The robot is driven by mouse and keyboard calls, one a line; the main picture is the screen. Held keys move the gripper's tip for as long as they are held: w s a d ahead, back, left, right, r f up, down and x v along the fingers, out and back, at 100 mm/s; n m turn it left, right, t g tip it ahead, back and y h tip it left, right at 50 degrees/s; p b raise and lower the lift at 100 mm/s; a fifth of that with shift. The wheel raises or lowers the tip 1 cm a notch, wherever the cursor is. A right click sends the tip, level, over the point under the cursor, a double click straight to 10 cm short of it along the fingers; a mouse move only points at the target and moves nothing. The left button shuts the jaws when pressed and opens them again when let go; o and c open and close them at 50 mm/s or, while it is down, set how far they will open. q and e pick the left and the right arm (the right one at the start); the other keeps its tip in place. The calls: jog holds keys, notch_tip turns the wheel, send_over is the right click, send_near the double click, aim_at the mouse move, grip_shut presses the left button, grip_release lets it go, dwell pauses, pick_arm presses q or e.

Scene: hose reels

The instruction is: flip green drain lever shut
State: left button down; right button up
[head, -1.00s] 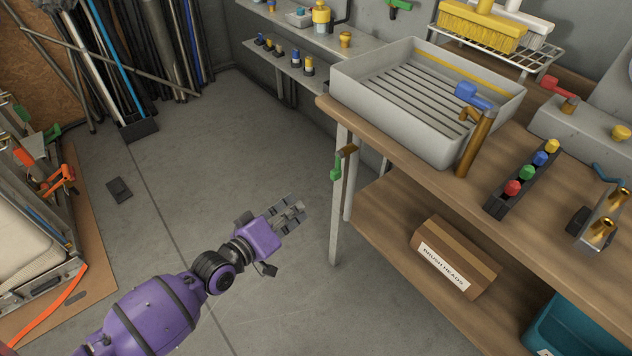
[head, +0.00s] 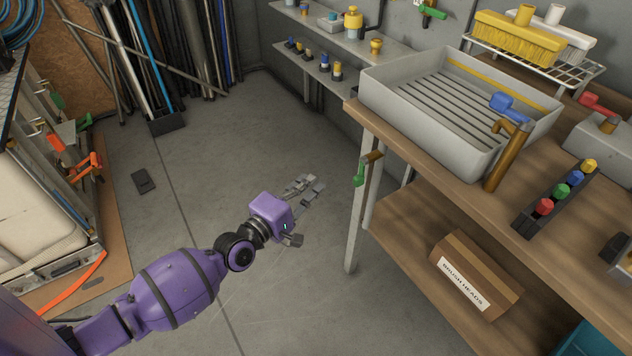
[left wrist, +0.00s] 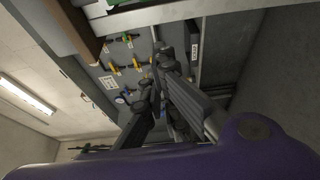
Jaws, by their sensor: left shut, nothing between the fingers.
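The green drain lever (head: 359,173) hangs down from a brass valve (head: 371,158) below the front left corner of the grey sink, near the bench leg. My left gripper (head: 306,188) is to the left of the lever in the head view, its fingers shut and empty. A visible gap of floor lies between the fingertips and the lever in the picture. In the left wrist view the dark fingers (left wrist: 163,85) point up the picture; I cannot make out the lever there. My right gripper is not in view.
The grey sink (head: 372,92) sits on a wooden bench, whose leg (head: 356,225) stands just below the lever. A brush-heads box (head: 474,272) is on the lower shelf. A rack of coloured caps (head: 530,218) stands right of the brass tap (head: 507,155).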

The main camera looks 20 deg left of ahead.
aim_at(360, 172)
pick_arm(q)
jog(key=w+d+p, duration=0.1)
jog(key=w+d, duration=0.4)
jog(key=shift+w+d, duration=0.3)
jog(key=shift+d, duration=0.05)
dwell(0.3)
jog(key=shift+s+d, duration=0.1)
